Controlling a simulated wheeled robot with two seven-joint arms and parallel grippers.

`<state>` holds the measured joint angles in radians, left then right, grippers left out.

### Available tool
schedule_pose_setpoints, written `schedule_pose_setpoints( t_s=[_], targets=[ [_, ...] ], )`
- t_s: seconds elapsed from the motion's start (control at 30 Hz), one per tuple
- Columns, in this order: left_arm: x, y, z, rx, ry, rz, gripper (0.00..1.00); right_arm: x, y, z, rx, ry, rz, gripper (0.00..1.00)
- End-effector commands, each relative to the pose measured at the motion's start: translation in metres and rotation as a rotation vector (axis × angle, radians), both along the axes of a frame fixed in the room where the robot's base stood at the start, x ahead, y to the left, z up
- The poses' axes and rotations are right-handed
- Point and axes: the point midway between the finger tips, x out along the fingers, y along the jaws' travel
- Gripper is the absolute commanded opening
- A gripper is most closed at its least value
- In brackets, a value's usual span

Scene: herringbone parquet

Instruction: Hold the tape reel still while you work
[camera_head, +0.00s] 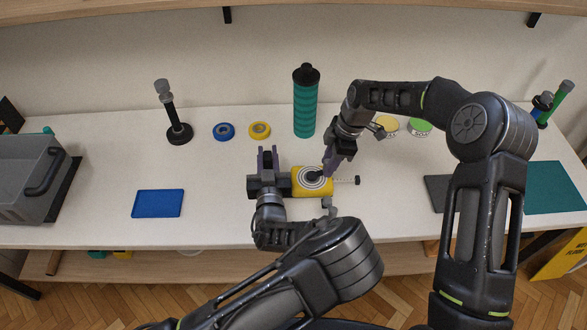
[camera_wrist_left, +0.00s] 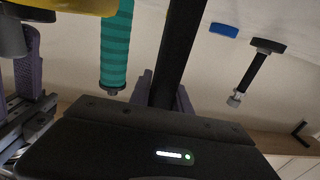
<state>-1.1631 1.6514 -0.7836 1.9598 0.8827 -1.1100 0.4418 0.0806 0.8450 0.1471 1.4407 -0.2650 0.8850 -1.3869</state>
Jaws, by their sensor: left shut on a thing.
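The tape reel (camera_head: 299,187) is yellow with a black-and-white ringed disc and a dark crank on top. It lies on the white worktable, with a short strip of tape out to its right. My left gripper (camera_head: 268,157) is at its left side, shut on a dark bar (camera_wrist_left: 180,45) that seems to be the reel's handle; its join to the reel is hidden. My right gripper (camera_head: 328,168) is above the disc by the crank; whether it touches it or is shut is unclear. Part of the yellow body shows in the left wrist view (camera_wrist_left: 10,32).
A teal bottle (camera_head: 305,112), blue tape roll (camera_head: 223,131), yellow tape roll (camera_head: 260,130) and dark stand (camera_head: 179,131) are behind. A blue tray (camera_head: 158,204) and grey bin (camera_head: 25,184) lie left. A teal mat (camera_head: 554,188) is at right. The front middle-left is clear.

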Motion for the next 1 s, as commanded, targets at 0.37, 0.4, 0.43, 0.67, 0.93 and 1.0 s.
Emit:
schedule_pose_setpoints(
  t_s=[0.37, 0.4, 0.43, 0.67, 0.93, 1.0],
  targets=[
    [-0.001, 0.002, -0.003, 0.0, 0.006, 0.005, 0.0, 0.002, -0.004, 0.0, -0.004, -0.003, -0.004, 0.47],
    [-0.001, 0.002, -0.003, 0.0, 0.006, 0.005, 0.0, 0.002, -0.004, 0.0, -0.004, -0.004, -0.005, 0.47],
    [-0.001, 0.003, -0.003, 0.0, 0.006, 0.005, 0.0, 0.002, -0.004, 0.0, -0.004, -0.004, -0.005, 0.47],
    [-0.001, 0.003, -0.002, 0.001, 0.006, 0.007, 0.0, 0.003, -0.004, 0.011, -0.005, -0.007, -0.006, 0.47],
    [-0.001, 0.004, -0.002, 0.002, 0.006, 0.008, 0.0, 0.003, -0.004, 0.034, -0.005, -0.007, -0.006, 0.47],
    [-0.001, 0.004, -0.002, 0.002, 0.006, 0.008, 0.0, 0.003, -0.005, 0.04, -0.005, -0.006, -0.006, 0.47]
  ],
)
